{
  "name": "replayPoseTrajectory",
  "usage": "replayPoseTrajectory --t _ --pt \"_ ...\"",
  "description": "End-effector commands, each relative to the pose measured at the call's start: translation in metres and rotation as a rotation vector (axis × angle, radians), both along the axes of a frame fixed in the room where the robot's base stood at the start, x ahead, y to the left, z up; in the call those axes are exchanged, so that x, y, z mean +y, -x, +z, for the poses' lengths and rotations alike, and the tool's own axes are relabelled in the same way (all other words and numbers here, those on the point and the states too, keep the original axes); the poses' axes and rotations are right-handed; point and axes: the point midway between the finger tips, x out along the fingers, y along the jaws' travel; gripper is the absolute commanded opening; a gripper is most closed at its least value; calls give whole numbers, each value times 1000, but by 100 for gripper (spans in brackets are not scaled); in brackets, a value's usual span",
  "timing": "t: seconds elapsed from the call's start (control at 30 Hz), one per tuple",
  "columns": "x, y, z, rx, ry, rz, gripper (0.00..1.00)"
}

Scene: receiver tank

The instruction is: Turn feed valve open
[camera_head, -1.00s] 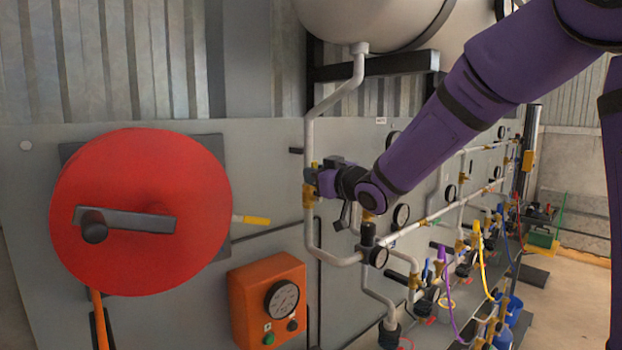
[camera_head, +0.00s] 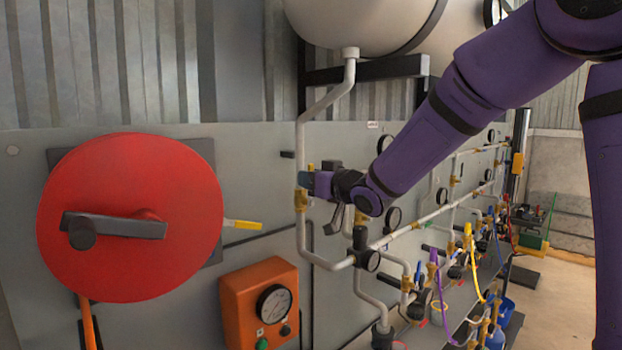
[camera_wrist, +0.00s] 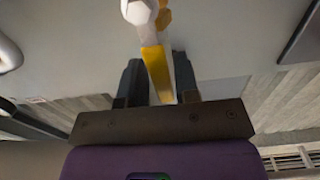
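The feed valve is a brass valve (camera_head: 301,200) on the grey pipe that comes down from the white tank. My gripper (camera_head: 313,184) is at this valve, at the end of my purple arm. In the wrist view a yellow valve handle (camera_wrist: 157,72) runs down from a pale fitting and lies between the two dark fingers of my gripper (camera_wrist: 160,85). The fingers stand close on both sides of the handle, and it looks slightly slanted between them. In the head view my gripper hides the handle.
A large red disc (camera_head: 130,190) with a crank and a yellow-tipped lever (camera_head: 243,224) stand left. An orange gauge box (camera_head: 258,300) is below. To the right, pipes with gauges (camera_head: 372,261), valves and coloured hoses line the grey panel (camera_head: 255,150).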

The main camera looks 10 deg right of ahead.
Motion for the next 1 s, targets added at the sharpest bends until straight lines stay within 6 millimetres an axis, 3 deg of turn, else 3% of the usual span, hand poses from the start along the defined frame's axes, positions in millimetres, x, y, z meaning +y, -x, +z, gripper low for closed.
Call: replayPoseTrajectory --t 0.47,1.0 --pt "-4 8 2 -5 2 1 44" --pt "-48 84 1 -3 2 0 44"
